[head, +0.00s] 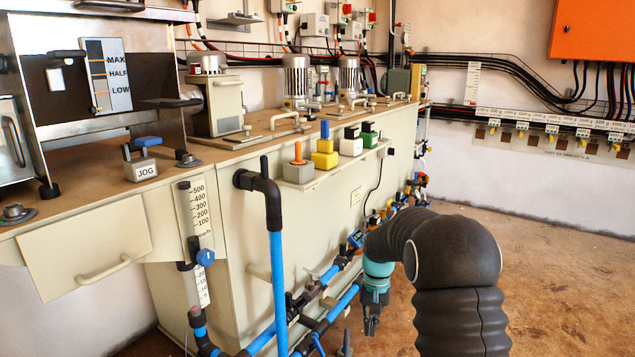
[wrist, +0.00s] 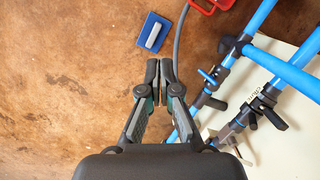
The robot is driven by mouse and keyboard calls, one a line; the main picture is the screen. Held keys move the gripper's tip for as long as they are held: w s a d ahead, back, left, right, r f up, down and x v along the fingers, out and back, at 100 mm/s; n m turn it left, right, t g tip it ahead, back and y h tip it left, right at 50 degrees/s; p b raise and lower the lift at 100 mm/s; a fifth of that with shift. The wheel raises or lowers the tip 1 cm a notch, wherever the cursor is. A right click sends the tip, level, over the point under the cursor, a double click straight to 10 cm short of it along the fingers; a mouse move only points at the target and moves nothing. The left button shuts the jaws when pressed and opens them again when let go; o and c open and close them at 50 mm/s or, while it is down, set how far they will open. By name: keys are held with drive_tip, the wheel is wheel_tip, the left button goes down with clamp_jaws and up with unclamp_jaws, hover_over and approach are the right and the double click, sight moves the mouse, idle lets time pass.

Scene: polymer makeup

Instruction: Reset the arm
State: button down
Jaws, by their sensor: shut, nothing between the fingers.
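My arm reaches in from the lower right of the head view, bent over at a dark ribbed joint. My gripper (head: 372,328) hangs from its teal wrist, pointing down beside the blue pipes (head: 278,290) at the front of the machine. In the wrist view my gripper (wrist: 159,70) is shut and empty, its fingertips close together above the brown floor. The blue pipes (wrist: 185,120) with black fittings run close on its right in that view.
The beige machine (head: 330,215) fills the left and middle, with switches and a small shelf on its front. A blue flat object (wrist: 153,32) and part of a red object (wrist: 208,4) show near the floor. Brown floor (head: 560,270) is open at the right.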

drive_tip(key=s+r+t+p, duration=0.1)
drive_tip(key=s+r+t, duration=0.1)
drive_tip(key=s+r, duration=0.6)
drive_tip(key=s+d+r+n+t+p, duration=0.1)
drive_tip(key=s+r+t+p, duration=0.1)
drive_tip(key=s+r, duration=0.6)
drive_tip(key=s+d+r+t+p, duration=0.1)
drive_tip(key=s+r+t, duration=0.2)
drive_tip(key=s+r, duration=0.5)
drive_tip(key=s, duration=0.9)
drive_tip(key=shift+s+d+r+h+p, duration=0.15)
drive_tip(key=shift+s+r+h+p, duration=0.1)
drive_tip(key=shift+h+p, duration=0.15)
